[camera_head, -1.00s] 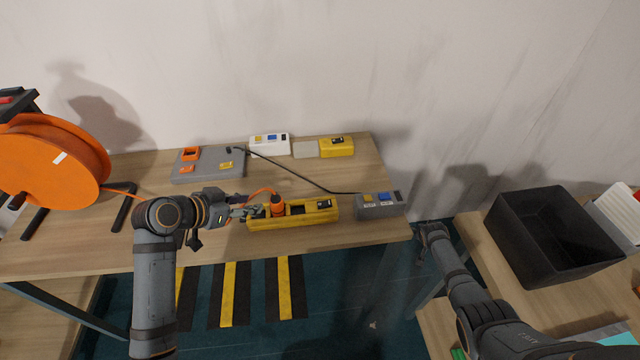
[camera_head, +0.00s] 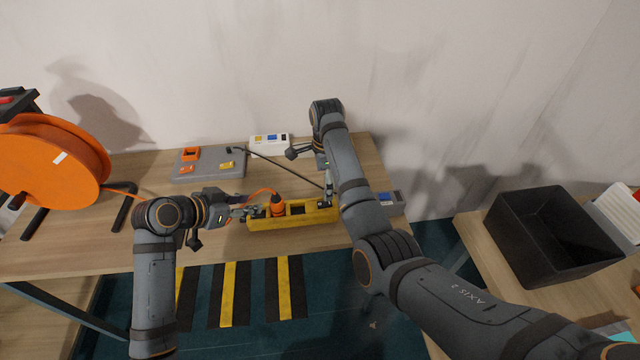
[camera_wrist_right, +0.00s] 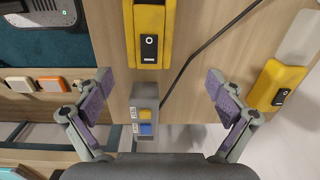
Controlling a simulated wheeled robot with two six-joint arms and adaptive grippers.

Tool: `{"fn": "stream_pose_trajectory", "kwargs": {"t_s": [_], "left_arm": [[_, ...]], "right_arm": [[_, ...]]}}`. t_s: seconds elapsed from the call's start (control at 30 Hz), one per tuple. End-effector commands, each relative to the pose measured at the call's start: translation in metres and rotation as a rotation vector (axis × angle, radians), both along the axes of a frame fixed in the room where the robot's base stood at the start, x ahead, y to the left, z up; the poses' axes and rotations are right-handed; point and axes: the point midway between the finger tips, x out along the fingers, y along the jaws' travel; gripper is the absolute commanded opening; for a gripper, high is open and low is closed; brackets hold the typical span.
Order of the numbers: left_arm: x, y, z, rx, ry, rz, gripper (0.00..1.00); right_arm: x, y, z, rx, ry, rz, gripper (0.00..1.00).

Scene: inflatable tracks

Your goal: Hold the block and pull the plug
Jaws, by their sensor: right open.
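The yellow block (camera_head: 297,219), a long socket strip, lies near the table's front edge. Its right end with a black switch also shows at the top of the right wrist view (camera_wrist_right: 151,40). An orange plug (camera_head: 277,206) with an orange cable stands in the block, left of its middle. My left gripper (camera_head: 249,212) is at the block's left end, close to the plug; I cannot tell whether its fingers are closed on the block. My right gripper (camera_head: 327,181) is over the block's right end. Its fingers are wide apart and empty in the right wrist view (camera_wrist_right: 160,92).
A grey block (camera_head: 390,203) lies right of the yellow one, with a black cable running to a grey panel (camera_head: 208,170). A white strip (camera_head: 269,144) stands behind. An orange cable reel (camera_head: 50,165) is at left, a black bin (camera_head: 548,240) on the right table.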

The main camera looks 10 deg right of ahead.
Motion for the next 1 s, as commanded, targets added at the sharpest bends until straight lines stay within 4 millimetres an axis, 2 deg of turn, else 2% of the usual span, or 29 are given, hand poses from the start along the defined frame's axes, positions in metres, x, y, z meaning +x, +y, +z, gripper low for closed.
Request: {"fn": "stream_pose_trajectory", "kwargs": {"t_s": [0.1,0.33,0.47,0.7,0.83,1.0], "left_arm": [[0.0,0.0,0.0,0.0,0.0,0.0,0.38],[0.0,0.0,0.0,0.0,0.0,0.0,0.38],[0.0,0.0,0.0,0.0,0.0,0.0,0.38],[0.0,0.0,0.0,0.0,0.0,0.0,0.38],[0.0,0.0,0.0,0.0,0.0,0.0,0.38],[0.0,0.0,0.0,0.0,0.0,0.0,0.38]], "right_arm": [[-0.011,0.014,0.003,-0.003,0.034,-0.022,0.94],[-0.014,0.015,-0.004,-0.005,0.044,-0.028,0.94],[-0.015,0.015,-0.025,-0.005,0.046,-0.028,0.94],[-0.015,0.015,-0.073,-0.006,0.046,-0.027,0.94],[-0.014,0.015,-0.091,-0.005,0.044,-0.026,0.94],[-0.014,0.015,-0.102,-0.005,0.042,-0.026,0.94]]}}
